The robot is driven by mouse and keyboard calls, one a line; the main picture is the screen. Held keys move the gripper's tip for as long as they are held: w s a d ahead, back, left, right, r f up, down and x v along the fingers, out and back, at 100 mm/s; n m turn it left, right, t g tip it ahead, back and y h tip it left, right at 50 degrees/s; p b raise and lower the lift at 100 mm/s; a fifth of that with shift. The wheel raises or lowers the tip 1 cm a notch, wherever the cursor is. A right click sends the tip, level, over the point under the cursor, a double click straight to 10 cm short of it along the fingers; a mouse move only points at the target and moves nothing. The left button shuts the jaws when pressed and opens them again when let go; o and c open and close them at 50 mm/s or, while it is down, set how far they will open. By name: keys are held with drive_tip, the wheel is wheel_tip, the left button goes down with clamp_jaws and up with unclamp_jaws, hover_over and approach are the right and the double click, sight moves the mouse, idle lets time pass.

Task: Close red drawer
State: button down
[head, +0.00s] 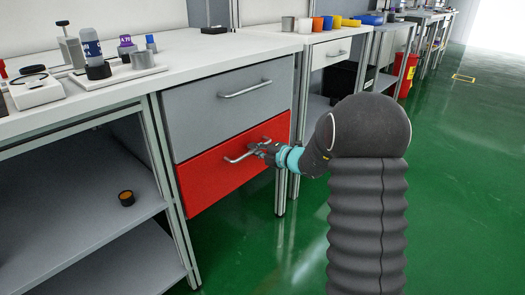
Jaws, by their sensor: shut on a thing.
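The red drawer (215,182) is the lower of two drawers under the white bench, left of the picture's middle. Its front looks roughly in line with, or slightly out from, the grey drawer above it; I cannot tell exactly. It has a silver bar handle (238,158). My gripper (262,149) is at the right part of this handle and is shut on it. The fingers are small in the view and partly hide the handle's right end.
The grey drawer (215,112) above has its own bar handle. Bottles and small devices stand on the white bench top (190,62). An open shelf (70,220) with a small dark-and-orange item (127,198) is at left. The green floor (460,180) at right is clear.

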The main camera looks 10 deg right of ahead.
drive_tip(key=shift+w+a+r, duration=0.1)
drive_tip(key=shift+w+a, duration=0.05)
drive_tip(key=shift+w, duration=0.1)
drive_tip(key=c, duration=1.2)
unclamp_jaws()
drive_tip(key=shift+a, duration=0.15)
drive_tip(key=shift+s+d, duration=0.1)
drive_tip(key=shift+d, duration=0.15)
drive_tip(key=v, duration=1.1)
drive_tip(key=shift+s, duration=0.25)
drive_tip(key=shift+d, duration=0.15)
